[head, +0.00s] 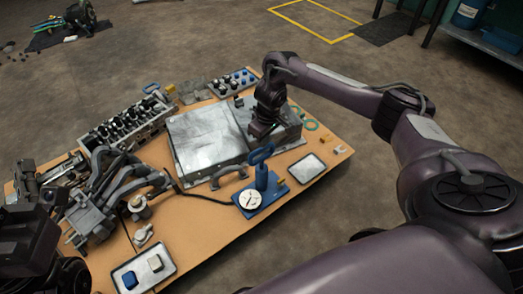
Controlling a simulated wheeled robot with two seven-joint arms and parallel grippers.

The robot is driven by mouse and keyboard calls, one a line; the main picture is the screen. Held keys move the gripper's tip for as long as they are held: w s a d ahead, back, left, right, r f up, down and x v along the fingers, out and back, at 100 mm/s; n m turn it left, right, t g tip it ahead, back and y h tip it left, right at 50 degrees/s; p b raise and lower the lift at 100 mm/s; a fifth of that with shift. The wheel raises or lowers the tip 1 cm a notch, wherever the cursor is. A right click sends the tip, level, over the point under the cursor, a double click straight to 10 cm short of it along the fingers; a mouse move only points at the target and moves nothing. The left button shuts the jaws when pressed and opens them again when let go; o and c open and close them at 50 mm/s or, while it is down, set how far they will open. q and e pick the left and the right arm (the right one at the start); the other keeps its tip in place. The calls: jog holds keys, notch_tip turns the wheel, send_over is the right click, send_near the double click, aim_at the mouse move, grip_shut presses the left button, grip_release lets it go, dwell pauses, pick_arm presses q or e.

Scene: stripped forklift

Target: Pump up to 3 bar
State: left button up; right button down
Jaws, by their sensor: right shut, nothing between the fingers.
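A blue hand pump (262,184) stands on the wooden table near its front edge, with a blue loop handle on top. Its round white gauge (250,200) sits on the blue base; the needle is too small to read. My right gripper (264,131) points down over the grey metal case, behind the pump handle and apart from it. It is shut with nothing in it. Dark parts of my left arm (30,240) show at the lower left edge; its fingers cannot be made out.
A large grey metal case (205,140) fills the table's middle. An engine block (128,125) and grey manifold pipes (120,180) crowd the left. A tray with a blue and a pale block (143,272) lies in front. An empty tray (306,168) is right of the pump.

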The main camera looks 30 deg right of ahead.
aim_at(263, 159)
notch_tip(263, 159, down, 2)
jog(key=shift+w+f+b, duration=0.1)
jog(key=shift+b, duration=1.15)
jog(key=shift+f, duration=0.1)
notch_tip(263, 159, down, 4)
jog(key=shift+f+b, duration=0.15)
jog(key=shift+b, duration=0.6)
jog(key=shift+r, duration=0.25)
jog(key=s+p, duration=0.2)
jog(key=p, duration=0.1)
jog(key=s+r+p, duration=0.1)
jog(key=p, duration=0.1)
jog(key=shift+d, duration=0.35)
